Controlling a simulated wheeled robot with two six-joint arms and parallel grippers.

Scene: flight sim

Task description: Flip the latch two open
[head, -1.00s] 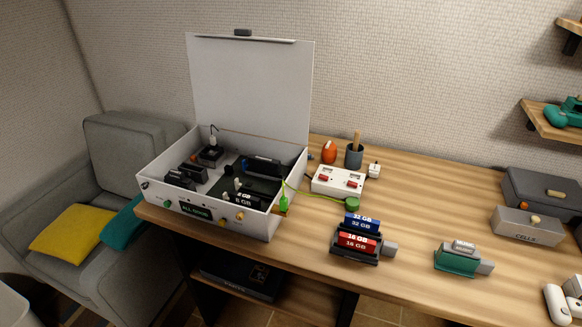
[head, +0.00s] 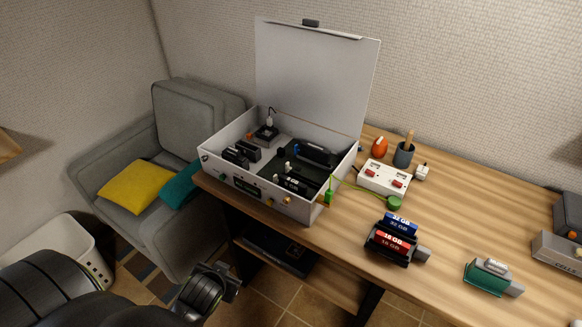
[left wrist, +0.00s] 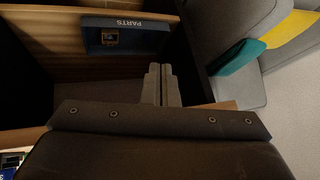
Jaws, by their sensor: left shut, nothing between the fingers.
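The open white case (head: 262,195) stands on the wooden desk with its lid raised. Inside it is a dark board with black modules, one marked GB (head: 294,184), and small pale and blue tabs beside them. Which tab or latch is number two is too small to tell. My left gripper (head: 228,280) is low in front of the desk, below and apart from the case. In the left wrist view its fingers (left wrist: 160,85) are together and empty, pointing toward the space under the desk. My right gripper is not in view.
Red and blue modules (head: 393,240) stand in a dark holder on the desk. A green device (head: 487,277), a white switch box (head: 384,178) and a grey cup (head: 403,155) are also there. A PARTS box (left wrist: 126,38) sits on the shelf below. A sofa (head: 195,115) is at left.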

